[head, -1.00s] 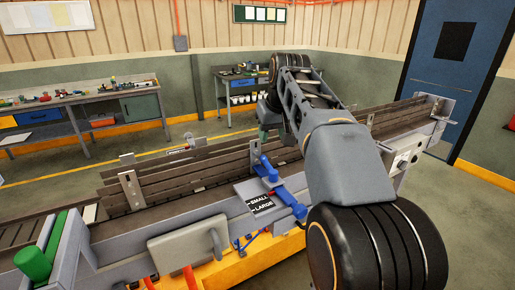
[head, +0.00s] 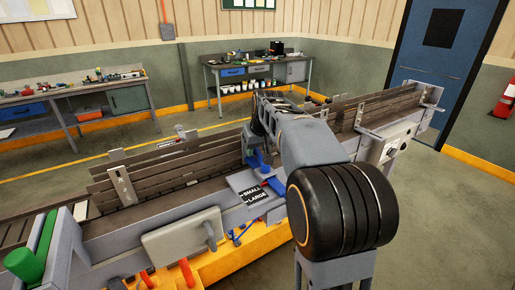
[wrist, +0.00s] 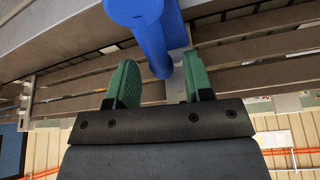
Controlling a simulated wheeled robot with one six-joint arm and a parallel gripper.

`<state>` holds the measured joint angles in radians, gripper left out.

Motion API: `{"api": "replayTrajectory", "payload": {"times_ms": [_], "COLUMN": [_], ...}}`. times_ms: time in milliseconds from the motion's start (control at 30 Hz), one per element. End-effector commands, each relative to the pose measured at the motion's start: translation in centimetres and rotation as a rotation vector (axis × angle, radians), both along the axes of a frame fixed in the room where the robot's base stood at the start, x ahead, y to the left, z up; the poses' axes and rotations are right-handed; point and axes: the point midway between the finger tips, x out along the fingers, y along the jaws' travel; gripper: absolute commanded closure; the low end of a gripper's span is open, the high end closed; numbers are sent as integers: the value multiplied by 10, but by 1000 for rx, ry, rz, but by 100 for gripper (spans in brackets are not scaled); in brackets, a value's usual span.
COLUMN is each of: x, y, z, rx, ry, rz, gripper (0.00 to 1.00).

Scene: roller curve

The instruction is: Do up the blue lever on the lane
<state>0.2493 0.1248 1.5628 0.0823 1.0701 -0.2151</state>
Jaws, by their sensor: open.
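The blue lever (head: 255,161) is on the lane's near side, beside the SMALL/LARGE label plate (head: 254,194); my arm hides part of it in the head view. In the wrist view the blue lever (wrist: 150,25) comes in from the top centre, and its narrower end lies between or just beyond my fingertips. My gripper (wrist: 160,84) is open, with one green pad on each side of that end. I cannot tell whether a pad touches it.
The lane (head: 170,181) runs across the view with brown side rails and metal brackets (head: 122,184). A grey box with a handle (head: 182,237) and a green roller (head: 27,262) sit at its near left. Workbenches (head: 75,97) stand behind; open floor lies right.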

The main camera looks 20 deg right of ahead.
Motion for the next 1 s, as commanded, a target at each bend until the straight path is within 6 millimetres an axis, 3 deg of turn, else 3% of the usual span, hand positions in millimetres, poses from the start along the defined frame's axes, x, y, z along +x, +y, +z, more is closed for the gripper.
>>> {"api": "replayTrajectory", "payload": {"times_ms": [400,900,1000], "x": [2,2,2], "y": [0,-1,-1], "z": [-5,-5,-5], "rx": [0,-1,-1], "ry": [-1,-1,-1], "rz": [-1,-1,-1], "gripper": [53,100,100]}}
